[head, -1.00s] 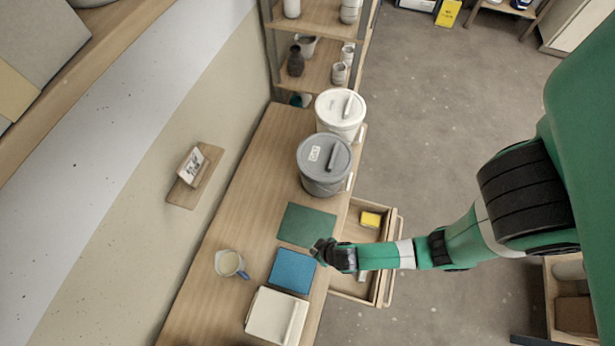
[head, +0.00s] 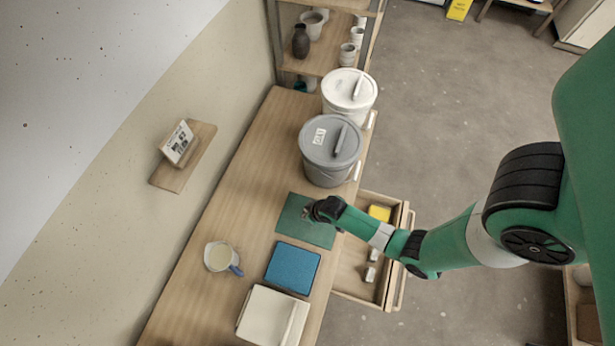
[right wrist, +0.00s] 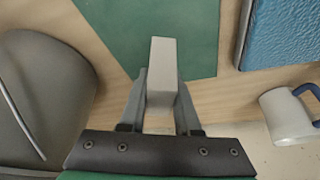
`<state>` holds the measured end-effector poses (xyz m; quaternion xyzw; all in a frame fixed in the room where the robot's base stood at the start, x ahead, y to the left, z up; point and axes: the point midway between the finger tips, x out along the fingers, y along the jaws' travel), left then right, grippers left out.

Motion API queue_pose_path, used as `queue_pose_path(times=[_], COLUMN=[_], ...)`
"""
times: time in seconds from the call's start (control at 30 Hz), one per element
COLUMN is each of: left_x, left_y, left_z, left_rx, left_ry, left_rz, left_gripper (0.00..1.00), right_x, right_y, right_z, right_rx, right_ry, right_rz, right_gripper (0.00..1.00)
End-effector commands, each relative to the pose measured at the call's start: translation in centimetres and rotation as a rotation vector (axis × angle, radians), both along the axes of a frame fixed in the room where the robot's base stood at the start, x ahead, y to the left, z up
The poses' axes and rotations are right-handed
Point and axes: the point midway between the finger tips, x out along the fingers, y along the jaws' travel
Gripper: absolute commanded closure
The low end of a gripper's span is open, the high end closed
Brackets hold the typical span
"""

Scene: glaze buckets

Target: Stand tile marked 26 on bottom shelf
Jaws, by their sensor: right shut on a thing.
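My right gripper (head: 310,212) is over the green mat (head: 290,226) on the bench. In the right wrist view (right wrist: 160,100) it is shut on a pale grey block-like tile (right wrist: 162,65), seen nearly end-on. No number shows on it, so I cannot tell whether it is the tile marked 26. The tile is hard to make out in the head view. A wooden shelf rack (head: 318,62) stands beyond the bench's far end, with a dark vase and pale cups on a lower level. My left gripper is not in view.
A grey lidded bucket (head: 331,165) and a white one (head: 350,100) stand beyond the mat. A blue pad (head: 293,267), jug (head: 219,256) and cream box (head: 265,315) are nearer. An open drawer (head: 352,284) holds a yellow sponge (head: 380,213) and small pale pieces (head: 372,255).

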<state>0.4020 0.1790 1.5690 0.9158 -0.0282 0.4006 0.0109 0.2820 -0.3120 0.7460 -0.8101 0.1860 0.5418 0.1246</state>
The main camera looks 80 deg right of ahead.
Motion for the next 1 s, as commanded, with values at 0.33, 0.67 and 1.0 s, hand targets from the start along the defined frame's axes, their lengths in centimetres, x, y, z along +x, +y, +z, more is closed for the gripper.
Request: queue_pose_path(times=[0.33, 0.67, 1.0], left_x=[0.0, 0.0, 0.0], left_y=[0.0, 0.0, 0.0], left_z=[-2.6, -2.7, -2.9], left_rx=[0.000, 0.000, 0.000], left_ry=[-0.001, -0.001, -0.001], left_rz=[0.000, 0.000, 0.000], left_gripper=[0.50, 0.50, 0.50], right_x=[0.5, 0.5, 0.4], right_y=[-0.8, -0.8, -0.7], right_z=[-3.4, -4.0, -4.2], right_rx=[-0.001, -0.001, 0.000], right_ry=[0.001, -0.001, 0.000], right_rz=[0.001, 0.001, 0.001], right_gripper=[1.00, 1.00, 0.39])
